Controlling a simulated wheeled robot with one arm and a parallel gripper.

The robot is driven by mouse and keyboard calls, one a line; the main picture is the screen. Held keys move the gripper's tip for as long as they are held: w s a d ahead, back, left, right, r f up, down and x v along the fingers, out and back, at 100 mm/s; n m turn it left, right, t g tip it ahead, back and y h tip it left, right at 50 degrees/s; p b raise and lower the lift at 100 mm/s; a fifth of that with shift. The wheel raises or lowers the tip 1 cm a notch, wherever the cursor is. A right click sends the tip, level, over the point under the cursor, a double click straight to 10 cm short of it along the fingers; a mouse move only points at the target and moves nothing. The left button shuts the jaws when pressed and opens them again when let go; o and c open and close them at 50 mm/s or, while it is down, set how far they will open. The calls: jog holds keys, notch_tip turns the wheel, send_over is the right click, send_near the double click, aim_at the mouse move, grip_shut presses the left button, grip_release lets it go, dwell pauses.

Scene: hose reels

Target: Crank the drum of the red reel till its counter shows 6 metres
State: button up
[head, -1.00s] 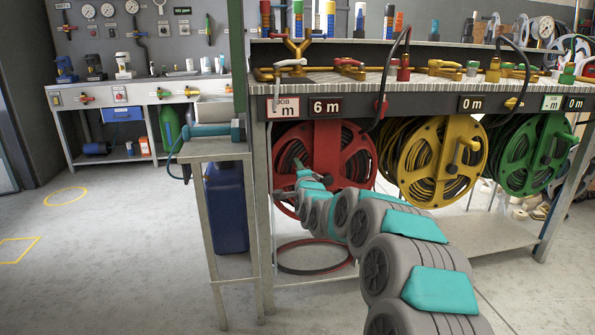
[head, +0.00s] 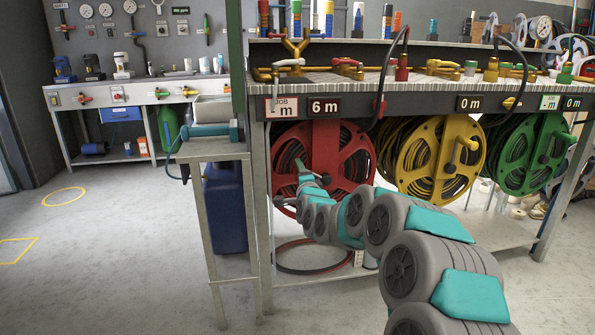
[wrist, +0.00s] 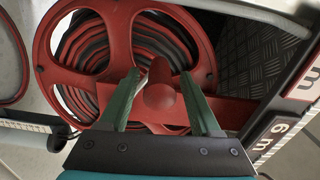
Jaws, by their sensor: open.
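The red reel (head: 357,158) hangs under the bench at its left end, and its drum also shows in the wrist view (wrist: 53,66). Its counter (head: 325,107) reads 6 m, and the same counter shows tilted in the wrist view (wrist: 275,137). My gripper (wrist: 159,77) is open, with one green finger on each side of a red rounded crank knob (wrist: 160,97). I cannot tell whether either finger touches the knob. In the head view my gripper is small in front of the reel's left part, and my arm covers the reel's lower part.
A yellow reel (head: 418,178) and a green reel (head: 514,177) hang to the right, their counters at 0 m. A small side table (head: 213,150) with a blue container (head: 226,205) below stands left. A hose ring (head: 282,262) lies below the red reel. Floor at left is clear.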

jog(key=shift+v, duration=2.05)
jog(key=shift+s, duration=0.1)
jog(key=s+d+f+n+g+h+p, duration=0.1)
jog(key=s+d+n+g, duration=0.3)
jog(key=s, duration=1.6)
jog(key=s+d+f+n+g+h+p, duration=0.2)
jog(key=s+d+n+g, duration=0.3)
jog(key=s, duration=1.5)
jog(key=s+d+f+n+g+h+p, duration=0.2)
jog(key=s+d+n+g, duration=0.3)
jog(key=s, duration=1.5)
jog(key=d+g+p, duration=0.1)
jog(key=d+g, duration=0.4)
jog(key=d, duration=0.2)
jog(key=shift+d+p, duration=0.4)
jog(key=shift+f, duration=0.15)
